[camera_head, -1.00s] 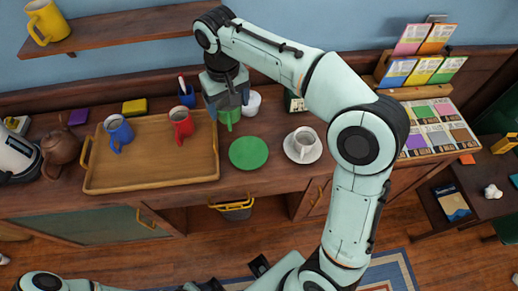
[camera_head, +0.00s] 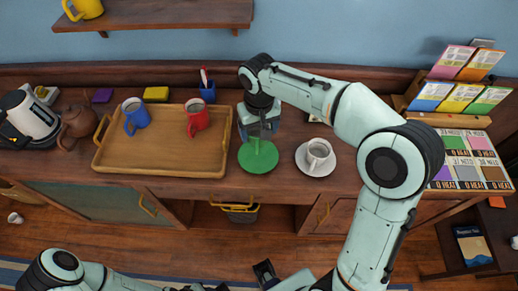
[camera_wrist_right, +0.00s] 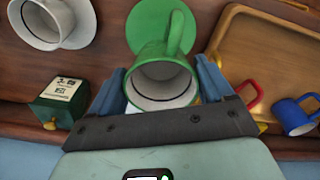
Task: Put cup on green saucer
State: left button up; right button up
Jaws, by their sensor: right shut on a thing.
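My right gripper (camera_head: 258,133) is shut on a green cup (camera_head: 258,147). In the head view the cup overlaps the back part of the flat green saucer (camera_head: 258,165) on the counter; I cannot tell whether they touch. In the right wrist view the cup (camera_wrist_right: 162,82) sits between the blue fingers (camera_wrist_right: 165,92), its opening facing the camera and its handle toward the saucer (camera_wrist_right: 147,22), which shows partly behind it. My left arm lies low in the head view; the dark part at its end (camera_head: 266,273) is too unclear to read.
A white cup on a white saucer (camera_head: 301,167) stands right of the green saucer. A wooden tray (camera_head: 160,168) with blue (camera_head: 136,115) and red (camera_head: 196,117) mugs lies to the left. A blue pen holder (camera_head: 208,94) stands behind the tray. Colour cards (camera_head: 465,142) lie far right.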

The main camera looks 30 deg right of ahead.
notch_tip(320, 180, down, 9)
jog(key=shift+r+b, duration=0.1)
jog(key=shift+b, duration=0.3)
jog(key=shift+f, duration=0.2)
jog(key=o, duration=1)
jog(key=shift+o, duration=0.2)
jog(key=shift+r, duration=0.25)
jog(key=r, duration=0.4)
jog(key=r+p, duration=0.1)
jog(key=r, duration=0.6)
jog(key=shift+s+a+r, duration=0.1)
jog(key=shift+s+r, duration=0.2)
jog(key=shift+r, duration=0.1)
